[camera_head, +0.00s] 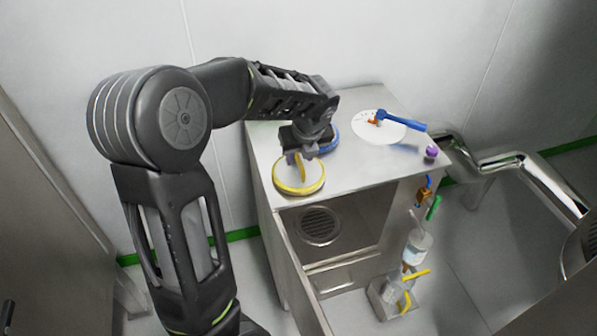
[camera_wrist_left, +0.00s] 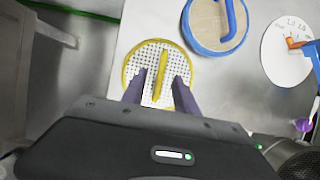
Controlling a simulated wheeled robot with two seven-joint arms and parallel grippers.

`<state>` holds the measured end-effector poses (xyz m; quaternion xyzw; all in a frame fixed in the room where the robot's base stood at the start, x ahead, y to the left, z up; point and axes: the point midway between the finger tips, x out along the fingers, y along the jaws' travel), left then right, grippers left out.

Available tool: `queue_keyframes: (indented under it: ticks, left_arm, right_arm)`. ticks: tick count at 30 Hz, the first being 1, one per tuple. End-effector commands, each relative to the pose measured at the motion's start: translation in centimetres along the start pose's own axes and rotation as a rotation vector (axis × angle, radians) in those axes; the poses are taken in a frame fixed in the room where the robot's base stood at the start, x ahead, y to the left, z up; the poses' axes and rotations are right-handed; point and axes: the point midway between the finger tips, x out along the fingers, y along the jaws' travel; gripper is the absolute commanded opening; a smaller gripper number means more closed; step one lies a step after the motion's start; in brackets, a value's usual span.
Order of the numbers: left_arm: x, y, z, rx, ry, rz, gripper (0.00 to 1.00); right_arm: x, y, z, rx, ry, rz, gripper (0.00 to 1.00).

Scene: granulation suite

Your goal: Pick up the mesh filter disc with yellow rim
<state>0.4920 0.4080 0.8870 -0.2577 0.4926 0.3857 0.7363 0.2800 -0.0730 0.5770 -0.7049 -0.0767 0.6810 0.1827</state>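The mesh filter disc with yellow rim (camera_head: 299,184) lies on the front left part of the steel cabinet top. It has a yellow bar handle across its middle. In the left wrist view the disc (camera_wrist_left: 148,57) shows a white perforated face inside the yellow rim. My left gripper (camera_head: 296,158) is over the disc. In the wrist view its two fingers (camera_wrist_left: 158,85) are apart, one on each side of the near end of the yellow handle. I cannot tell if they touch it. My right gripper is not in view.
A blue-rimmed disc (camera_wrist_left: 217,50) lies just behind the yellow one. A white round plate (camera_head: 365,130) with a blue-handled tool (camera_head: 402,121) and a small purple item (camera_head: 431,151) are to the right. Below are an open compartment (camera_head: 340,225) and a clear bottle (camera_head: 417,246).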

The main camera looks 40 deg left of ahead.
Motion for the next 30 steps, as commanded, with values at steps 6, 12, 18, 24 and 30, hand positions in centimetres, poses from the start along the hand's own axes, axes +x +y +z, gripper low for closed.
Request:
queue_keyframes:
  ticks: [6, 12, 18, 24, 30]
  left_arm:
    - [2.0, 0.0, 0.0, 0.0, -0.001, 0.0, 0.36]
    - [2.0, 0.0, 0.0, 0.0, -0.001, -0.001, 0.36]
    - [2.0, 0.0, 0.0, 0.001, -0.001, -0.001, 0.36]
    - [1.9, 0.0, 0.0, 0.001, -0.001, -0.001, 0.34]
    - [1.9, 0.0, 0.0, 0.001, -0.001, -0.001, 0.17]
  right_arm:
    - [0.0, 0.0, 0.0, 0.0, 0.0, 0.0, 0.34]
    - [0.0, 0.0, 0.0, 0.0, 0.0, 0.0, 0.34]
    - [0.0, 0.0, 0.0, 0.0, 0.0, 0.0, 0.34]
    - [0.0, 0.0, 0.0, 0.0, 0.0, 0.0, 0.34]
    - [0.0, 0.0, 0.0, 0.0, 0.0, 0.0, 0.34]
